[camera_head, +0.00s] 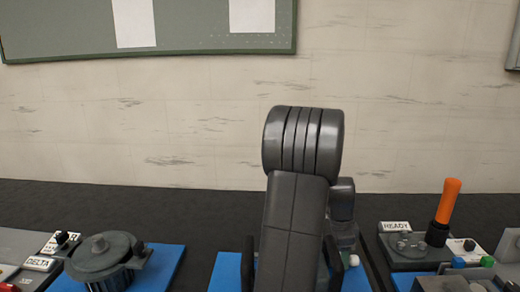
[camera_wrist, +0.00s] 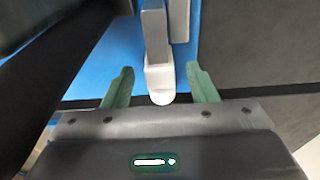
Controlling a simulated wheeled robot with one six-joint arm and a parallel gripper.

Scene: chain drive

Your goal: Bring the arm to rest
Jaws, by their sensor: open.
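My gripper (camera_wrist: 159,70) is open in the wrist view, its two green fingers spread apart. A grey lever-like piece with a white rounded end (camera_wrist: 160,80) shows between the fingers, with a visible gap on each side. I cannot tell how far it is from the fingers in depth. In the head view my own dark arm rises in the middle and hides most of what lies behind it. My gripper cannot be made out there.
A round dark device (camera_head: 104,257) stands on a blue mat at the left, beside a DELTA label (camera_head: 39,263). At the right are a READY sign (camera_head: 396,227) and an upright orange-topped post (camera_head: 447,203). Dark bench surface lies bare towards the wall.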

